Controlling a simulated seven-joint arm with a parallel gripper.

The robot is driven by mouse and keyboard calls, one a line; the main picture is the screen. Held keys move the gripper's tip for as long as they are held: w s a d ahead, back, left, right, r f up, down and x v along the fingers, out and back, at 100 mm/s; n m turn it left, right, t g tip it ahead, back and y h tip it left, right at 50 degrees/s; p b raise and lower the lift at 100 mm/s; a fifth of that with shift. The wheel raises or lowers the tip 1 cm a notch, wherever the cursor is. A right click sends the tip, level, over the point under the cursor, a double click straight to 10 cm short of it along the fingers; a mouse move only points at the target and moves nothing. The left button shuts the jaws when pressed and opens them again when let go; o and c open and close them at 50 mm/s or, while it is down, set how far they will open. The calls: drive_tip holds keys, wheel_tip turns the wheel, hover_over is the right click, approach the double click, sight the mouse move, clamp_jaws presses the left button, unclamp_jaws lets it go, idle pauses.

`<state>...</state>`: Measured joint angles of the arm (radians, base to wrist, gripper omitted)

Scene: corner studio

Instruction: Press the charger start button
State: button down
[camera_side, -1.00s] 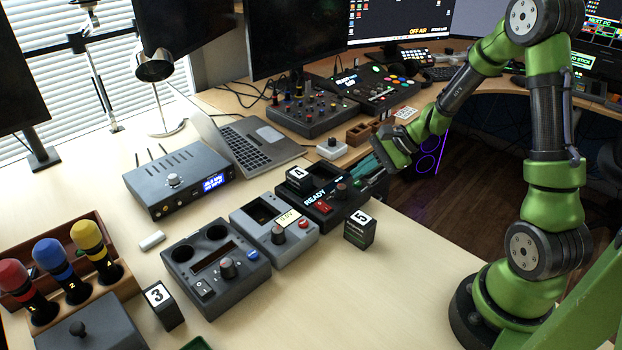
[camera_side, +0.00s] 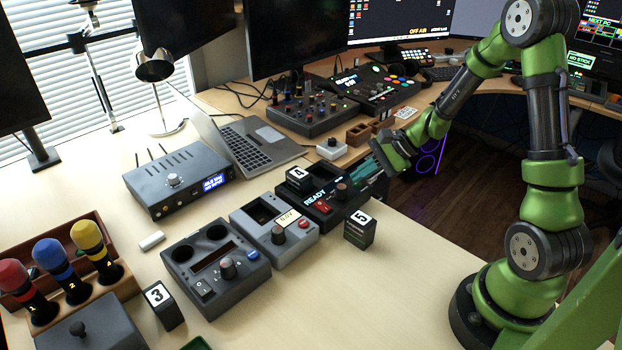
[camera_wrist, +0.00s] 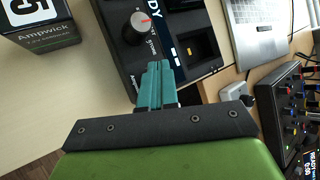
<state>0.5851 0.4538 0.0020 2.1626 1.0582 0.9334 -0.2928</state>
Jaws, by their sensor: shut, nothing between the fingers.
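In the side view my gripper (camera_side: 367,168) is at the charger's far right end. I cannot tell whether the fingertips touch it.
A grey charger-like unit (camera_side: 275,229) sits left. A laptop (camera_side: 255,145), white button box (camera_side: 331,148) and mixers are behind. The front right table is clear.

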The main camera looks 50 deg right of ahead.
sight(361, 183)
idle(0.4)
drive_tip(key=shift+r, duration=0.45)
wheel_tip(361, 183, up, 6)
idle(0.6)
idle(0.4)
